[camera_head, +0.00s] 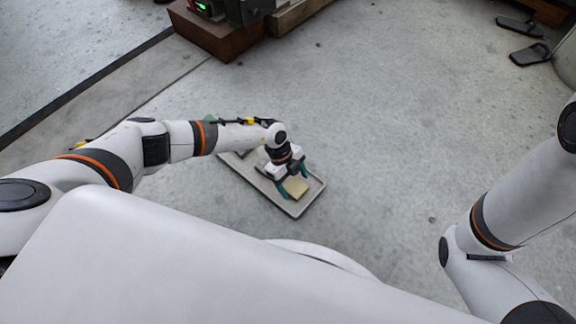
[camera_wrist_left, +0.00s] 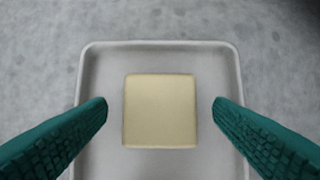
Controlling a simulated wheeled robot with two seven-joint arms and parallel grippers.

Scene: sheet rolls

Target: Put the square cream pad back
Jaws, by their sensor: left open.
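The square cream pad (camera_head: 297,187) lies flat in the near right end of a long light grey tray (camera_head: 296,209). In the left wrist view the pad (camera_wrist_left: 160,110) sits centred within the rounded tray end (camera_wrist_left: 160,44). My left gripper (camera_head: 292,189) is above the pad with its green fingers apart. In the left wrist view the left gripper (camera_wrist_left: 160,108) shows one finger on each side of the pad, with a gap on both sides. My right gripper is out of view; only part of the right arm shows.
The tray lies on a grey concrete floor, and its far left part is partly hidden by my left arm. A brown block with a dark device (camera_head: 224,30) stands at the top. Dark sandals (camera_head: 528,54) lie at top right. The floor right of the tray is clear.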

